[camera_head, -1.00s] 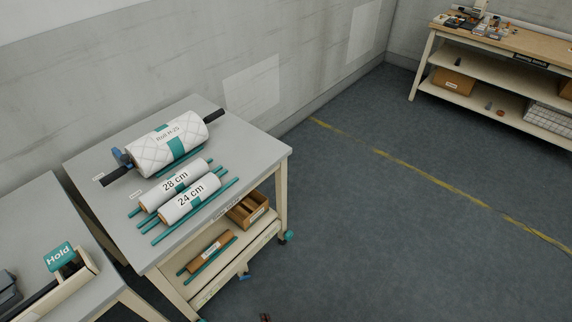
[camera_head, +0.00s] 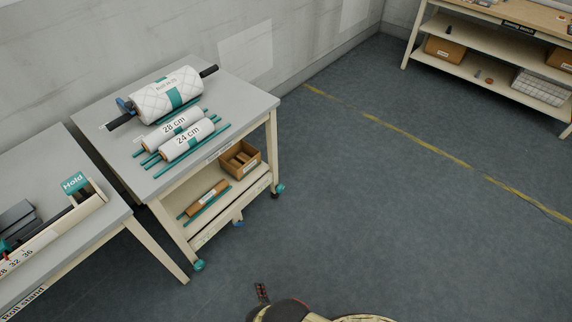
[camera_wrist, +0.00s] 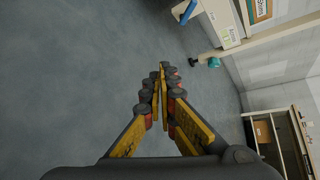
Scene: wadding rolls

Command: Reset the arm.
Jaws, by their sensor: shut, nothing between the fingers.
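My gripper (camera_wrist: 162,72) shows in the wrist view with its yellow and dark fingers together at the tips, empty, over bare floor. In the head view, part of my arm (camera_head: 285,311) shows at the bottom edge, well to the front of the grey cart and clear of it. No object touches the fingers.
A grey-topped cart (camera_head: 245,105) carries a large quilted roll (camera_head: 166,95), a 28 cm roll (camera_head: 172,128) and a 24 cm roll (camera_head: 186,139). A "Hold" rack (camera_head: 75,183) stands on the left table. A workbench (camera_head: 470,45) stands far right. The floor (camera_head: 380,200) between is clear.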

